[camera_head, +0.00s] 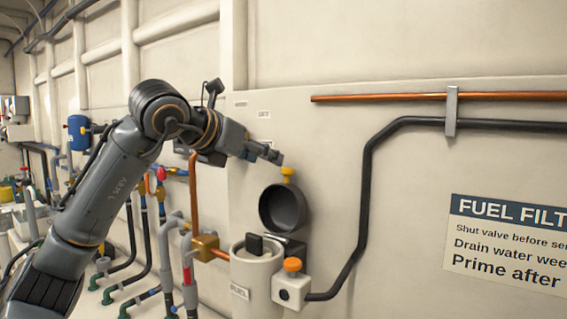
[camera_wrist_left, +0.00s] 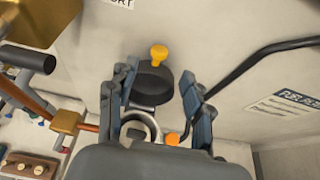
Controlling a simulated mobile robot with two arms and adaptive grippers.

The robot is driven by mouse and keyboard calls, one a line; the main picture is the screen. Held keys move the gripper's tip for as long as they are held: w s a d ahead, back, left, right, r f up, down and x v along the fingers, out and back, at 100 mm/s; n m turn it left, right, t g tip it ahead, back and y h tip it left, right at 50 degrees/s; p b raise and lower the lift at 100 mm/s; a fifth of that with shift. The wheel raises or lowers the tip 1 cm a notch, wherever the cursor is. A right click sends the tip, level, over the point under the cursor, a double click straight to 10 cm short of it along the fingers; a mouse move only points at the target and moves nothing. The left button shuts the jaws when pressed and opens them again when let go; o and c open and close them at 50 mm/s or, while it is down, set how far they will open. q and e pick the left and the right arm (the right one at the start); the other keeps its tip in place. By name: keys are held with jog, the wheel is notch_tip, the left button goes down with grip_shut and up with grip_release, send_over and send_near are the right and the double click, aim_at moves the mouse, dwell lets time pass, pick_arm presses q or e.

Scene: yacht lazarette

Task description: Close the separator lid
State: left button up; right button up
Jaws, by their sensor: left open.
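The separator is a cream canister (camera_head: 257,275) on the wall panel, with its top open and a dark block showing in its mouth. Its round dark lid (camera_head: 283,208) stands raised on edge behind the mouth, with a yellow knob (camera_head: 288,174) at its top. My left gripper (camera_head: 268,154) is up and to the left of the knob, apart from it. In the left wrist view my left gripper (camera_wrist_left: 150,85) has its fingers spread, with the lid (camera_wrist_left: 153,82) and canister rim (camera_wrist_left: 146,122) seen between and beyond them. My right gripper is in neither view.
An orange-topped valve block (camera_head: 291,283) sits right of the canister, with a black hose (camera_head: 365,190) rising from it. A brass fitting (camera_head: 205,248) and copper pipe are at left. A fuel filter sign (camera_head: 507,245) is at right.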

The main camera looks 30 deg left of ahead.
aim_at(284, 170)
pick_arm(q)
jog(key=p+x, duration=0.1)
jog(key=x, duration=0.6)
jog(key=shift+w+f+p, duration=0.1)
jog(key=shift+w+p, duration=0.25)
jog(key=shift+w+d+f, duration=0.15)
jog(key=shift+w+f, duration=0.05)
jog(key=shift+w, duration=0.2)
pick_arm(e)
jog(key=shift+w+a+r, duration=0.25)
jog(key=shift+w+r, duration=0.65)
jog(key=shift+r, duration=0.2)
pick_arm(q)
jog(key=shift+c, duration=0.2)
grip_shut()
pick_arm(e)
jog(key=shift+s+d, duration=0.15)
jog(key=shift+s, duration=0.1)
